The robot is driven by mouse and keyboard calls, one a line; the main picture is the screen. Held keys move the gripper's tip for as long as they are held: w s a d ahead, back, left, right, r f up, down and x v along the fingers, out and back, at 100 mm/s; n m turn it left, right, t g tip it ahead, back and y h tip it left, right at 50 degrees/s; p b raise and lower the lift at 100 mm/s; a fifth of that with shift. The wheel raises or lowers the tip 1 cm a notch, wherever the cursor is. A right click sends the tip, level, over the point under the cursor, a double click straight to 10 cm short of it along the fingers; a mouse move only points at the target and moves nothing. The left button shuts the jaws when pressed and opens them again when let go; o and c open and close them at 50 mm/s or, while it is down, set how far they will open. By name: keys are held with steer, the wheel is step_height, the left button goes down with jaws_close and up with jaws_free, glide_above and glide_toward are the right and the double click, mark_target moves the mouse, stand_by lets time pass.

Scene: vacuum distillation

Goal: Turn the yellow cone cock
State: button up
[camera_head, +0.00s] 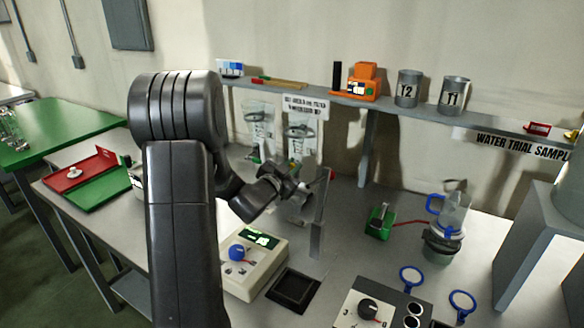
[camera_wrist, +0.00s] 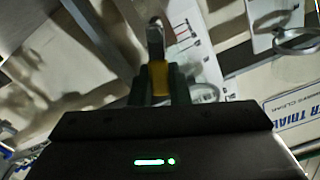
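The yellow cone cock (camera_wrist: 158,78) shows in the wrist view as a small yellow piece between the two dark green fingers of my gripper (camera_wrist: 159,84). The fingers appear to touch it on both sides, with no clear gap. A grey metal rod-like part (camera_wrist: 155,38) lies just beyond it. In the head view my gripper (camera_head: 301,190) is at the back of the bench, in front of the hanging glassware. The cone cock cannot be made out there, as my arm and gripper cover that spot.
Glassware (camera_head: 300,132) hangs below the wall shelf (camera_head: 290,88). A control box with a blue knob (camera_head: 236,251) stands below my gripper. A glass vessel with blue fittings (camera_head: 446,222) and a green device (camera_head: 380,221) stand to the right. A grey upright plate (camera_head: 320,215) is close beside my gripper.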

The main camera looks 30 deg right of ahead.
jaws_close()
steer(key=shift+f+b, duration=0.15)
steer(key=shift+b, duration=0.2)
steer(key=b, duration=0.1)
steer(key=m+b, duration=0.1)
steer(key=b, duration=0.1)
steer(key=shift+s+d+f+m, duration=0.15)
steer(key=shift+s+f+m, duration=0.15)
steer(key=shift+f, duration=0.05)
steer(key=m+b, duration=0.1)
steer(key=b, duration=0.1)
steer(key=s+f+m+b, duration=0.1)
steer(key=m+b, duration=0.1)
steer(key=b, duration=0.1)
steer(key=m+b, duration=0.2)
steer(key=b, duration=0.1)
steer(key=shift+s+d+f, duration=0.2)
steer(key=shift+d+f, duration=0.1)
steer(key=shift+d, duration=0.05)
steer(key=m+b, duration=0.1)
steer(key=b, duration=0.1)
steer(key=f+m+b, duration=0.1)
steer(key=m+b, duration=0.1)
steer(key=shift+s+d+f+m+b, duration=0.1)
steer(key=shift+s+d+m+b, duration=0.1)
steer(key=shift+m+b, duration=0.1)
steer(key=m+b, duration=0.3)
steer(key=shift+s+f, duration=0.1)
steer(key=shift+f, duration=0.3)
